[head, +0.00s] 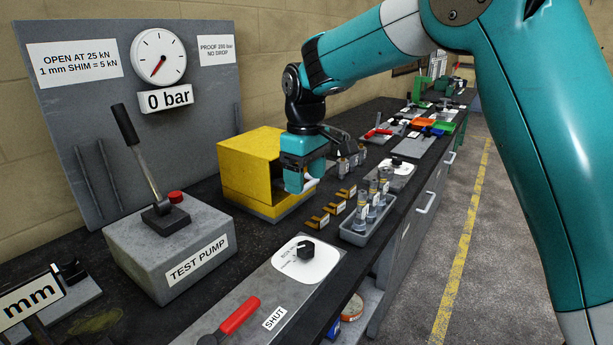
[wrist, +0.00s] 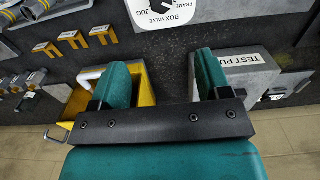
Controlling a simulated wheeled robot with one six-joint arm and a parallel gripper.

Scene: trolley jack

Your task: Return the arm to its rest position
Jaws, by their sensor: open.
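My teal arm (head: 365,52) reaches in from the right and bends down over the bench. My gripper (head: 303,184) hangs in front of the yellow box (head: 248,160), hiding part of its open side. In the wrist view my gripper (wrist: 160,72) has its two teal fingers apart. Only dark bench and part of the yellow box show between and behind them, and nothing is held. The yellow box (wrist: 80,105) lies beside the left finger there, with a pale curved handle near it. I cannot tell whether the finger touches the box.
The test pump (head: 170,250) with its upright lever stands left of the yellow box. A panel with a red handle (head: 238,314) is in front. The gauge (head: 158,57) reads 0 bar.

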